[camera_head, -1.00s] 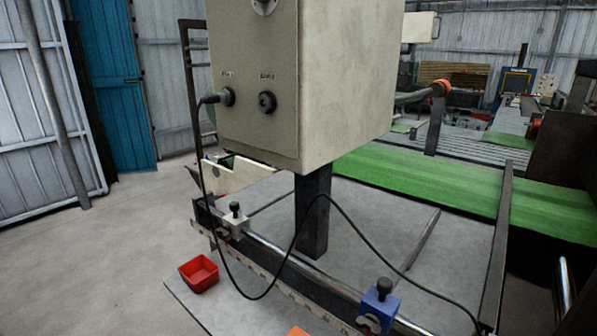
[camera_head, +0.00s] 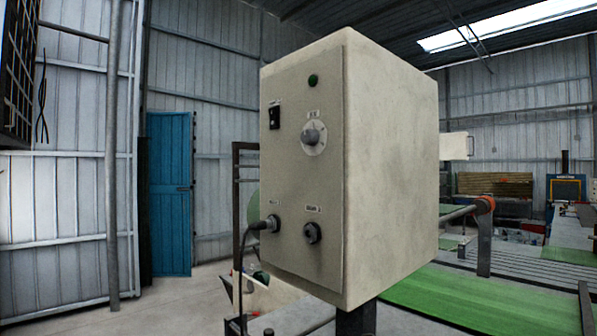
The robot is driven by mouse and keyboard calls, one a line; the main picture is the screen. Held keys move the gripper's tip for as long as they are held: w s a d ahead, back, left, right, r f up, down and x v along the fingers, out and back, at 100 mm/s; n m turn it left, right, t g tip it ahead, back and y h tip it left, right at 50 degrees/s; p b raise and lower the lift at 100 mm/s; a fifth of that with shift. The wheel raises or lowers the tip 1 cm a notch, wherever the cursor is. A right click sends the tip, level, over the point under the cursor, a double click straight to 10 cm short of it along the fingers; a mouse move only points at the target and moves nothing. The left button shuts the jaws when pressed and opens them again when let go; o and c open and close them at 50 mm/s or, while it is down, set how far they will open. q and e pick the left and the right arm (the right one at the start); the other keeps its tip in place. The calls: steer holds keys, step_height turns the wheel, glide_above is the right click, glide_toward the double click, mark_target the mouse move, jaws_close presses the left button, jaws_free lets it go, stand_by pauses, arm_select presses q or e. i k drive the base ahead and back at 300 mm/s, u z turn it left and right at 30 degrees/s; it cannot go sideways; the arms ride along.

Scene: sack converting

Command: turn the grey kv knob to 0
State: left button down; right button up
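The grey knob (camera_head: 311,136) sits on a pale round dial on the front panel of a beige control box (camera_head: 392,165). A small label is above it, too small to read. The dial marks and the knob's pointer are also too small to read for a setting. A black rocker switch (camera_head: 274,116) is to the knob's left and a green round lamp or button (camera_head: 313,80) is above it. Below are two black sockets, the left one with a cable plug (camera_head: 268,224) in it and the right one (camera_head: 312,232) empty. Neither of my grippers shows.
The box stands on a dark post (camera_head: 356,320). A green conveyor belt (camera_head: 450,298) runs behind it to the right. A blue door (camera_head: 169,193) and corrugated walls are at the back left. Open floor shows at the lower left.

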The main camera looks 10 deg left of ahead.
mark_target(311, 137)
steer(key=u, duration=1.25)
steer(key=k, duration=0.65)
steer(key=z, duration=1.2)
